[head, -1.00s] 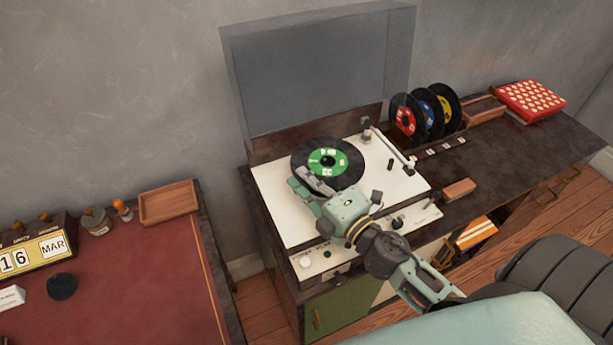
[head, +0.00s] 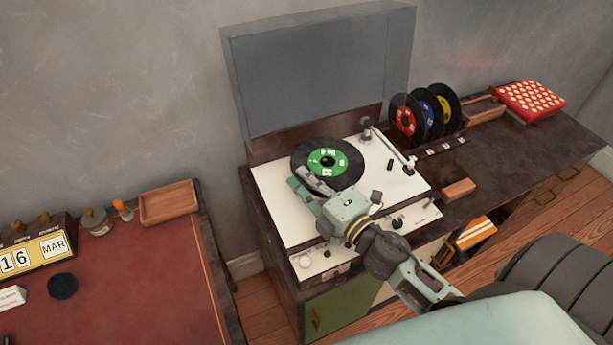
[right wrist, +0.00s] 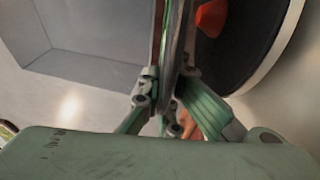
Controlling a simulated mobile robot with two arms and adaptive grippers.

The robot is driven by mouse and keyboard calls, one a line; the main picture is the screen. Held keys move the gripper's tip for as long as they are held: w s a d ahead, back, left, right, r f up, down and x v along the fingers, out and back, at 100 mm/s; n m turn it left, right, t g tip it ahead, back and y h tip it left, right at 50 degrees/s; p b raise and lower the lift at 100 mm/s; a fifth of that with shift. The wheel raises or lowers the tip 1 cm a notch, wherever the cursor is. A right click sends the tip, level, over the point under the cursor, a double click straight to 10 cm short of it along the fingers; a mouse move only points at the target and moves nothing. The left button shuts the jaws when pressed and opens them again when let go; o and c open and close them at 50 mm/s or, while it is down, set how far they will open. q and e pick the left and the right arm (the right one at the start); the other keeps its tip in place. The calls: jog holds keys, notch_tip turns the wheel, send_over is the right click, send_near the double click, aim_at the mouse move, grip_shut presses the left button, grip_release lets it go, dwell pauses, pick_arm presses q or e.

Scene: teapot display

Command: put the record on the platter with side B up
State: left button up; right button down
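The black record with a green label (head: 343,163) shows face-on over the white turntable (head: 280,208) in the head view. White marks on its label are too small to read. My right gripper (head: 312,184) is shut on the record's near left edge. In the right wrist view the record (right wrist: 178,40) is edge-on between the fingers. The platter (right wrist: 245,60), dark with a pale rim and a red-orange piece at its middle, shows beside the record, apart from it. In the head view the record hides the platter. My left gripper is not in view.
The raised clear lid (head: 320,75) stands behind the turntable. The tonearm (head: 392,146) lies to the record's right. A rack with several records (head: 404,120) and a red patterned box (head: 530,98) stand farther right. A red-topped desk (head: 150,275) is at left.

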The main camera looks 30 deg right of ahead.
jog(key=c, duration=2.4)
grip_release()
jog(key=shift+c, duration=0.2)
jog(key=o, duration=0.6)
jog(key=shift+s, duration=0.1)
jog(key=s, duration=0.4)
jog(key=s+d, duration=0.1)
jog(key=s, duration=0.2)
jog(key=s+d, duration=0.1)
jog(key=s, duration=0.3)
jog(key=shift+s+d, duration=0.1)
jog(key=shift+s, duration=0.25)
